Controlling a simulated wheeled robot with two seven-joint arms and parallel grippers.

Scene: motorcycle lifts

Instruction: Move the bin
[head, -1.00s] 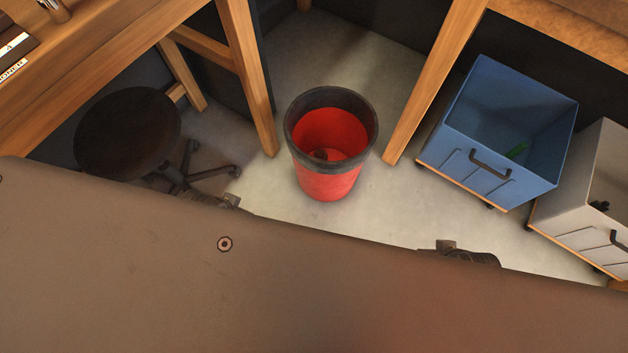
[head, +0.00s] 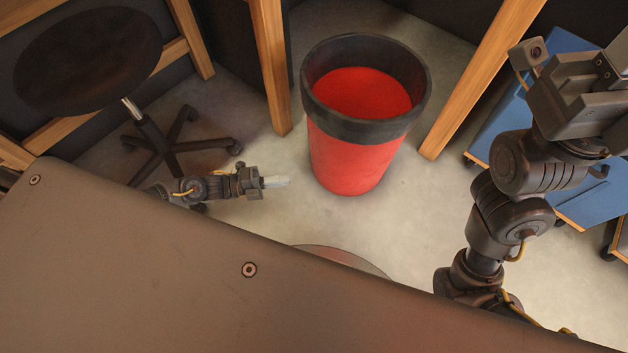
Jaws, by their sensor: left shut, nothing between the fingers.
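The bin (head: 355,155) is red with a wide black rim and stands upright on the floor, centre of the head view. Its inside is red, and its lowest part is hidden by the near rim. My left gripper (head: 275,181) is shut and empty, low to the left of the bin, with its pale fingertips pointing at the bin's side. A small gap of floor shows between them. My right arm (head: 510,200) rises on the right side of the view, apart from the bin. Its fingers do not show in the frame.
A black stool (head: 90,60) with a wheeled base stands at left. Wooden bench legs (head: 268,65) and (head: 482,80) flank the bin. Pale floor (head: 430,230) is clear in front of the bin.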

